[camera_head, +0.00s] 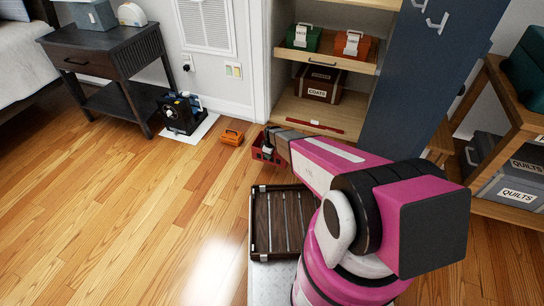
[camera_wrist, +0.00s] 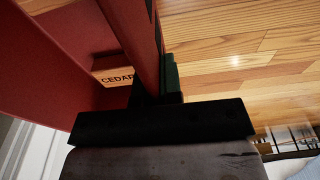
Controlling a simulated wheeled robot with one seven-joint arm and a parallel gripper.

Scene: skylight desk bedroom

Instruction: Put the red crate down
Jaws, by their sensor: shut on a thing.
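The red crate (camera_head: 258,153) is at the end of my arm, low in front of the open cupboard. My gripper (camera_head: 268,147) is shut on the crate's rim. In the wrist view the red crate (camera_wrist: 55,50) fills the upper left, with one wall running between the dark fingers of my gripper (camera_wrist: 152,92). A light wooden block (camera_wrist: 113,73) marked "CEDAR" shows inside the crate. The arm hides part of the crate in the head view. I cannot tell whether its base touches the floor.
The cupboard's lower shelf (camera_head: 295,108) holds a brown "COATS" box (camera_head: 319,83) and a red strip (camera_head: 314,127). The wooden floor (camera_head: 130,200) at left is clear.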

